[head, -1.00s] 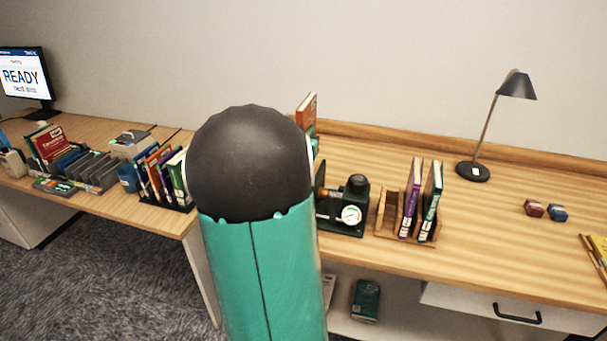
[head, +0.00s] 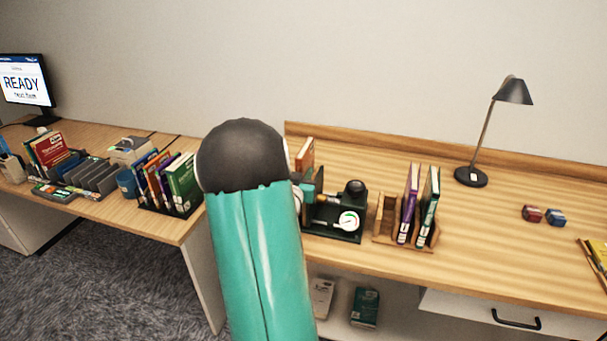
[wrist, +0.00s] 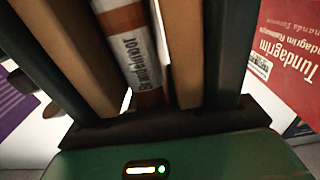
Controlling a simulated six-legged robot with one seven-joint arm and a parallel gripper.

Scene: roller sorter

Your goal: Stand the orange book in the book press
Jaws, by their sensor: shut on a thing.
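The orange book (head: 305,153) stands upright beside my arm in the head view, its lower part hidden by my gripper. In the wrist view its spine with a white label (wrist: 138,55) sits between two tan pads on dark green fingers. My gripper (head: 309,187), partly hidden by my arm, is shut on the book. The book press (head: 338,235) is a dark green frame with a black knob and a round white gauge. The book and gripper overlap the press's left part in the head view. I cannot tell whether the book touches the press.
A wooden rack (head: 385,240) with a purple and a dark green book stands right of the press. A black rack (head: 165,208) of several books is on the left desk. A black lamp (head: 471,177) stands behind. A red book (wrist: 290,60) shows at right in the wrist view.

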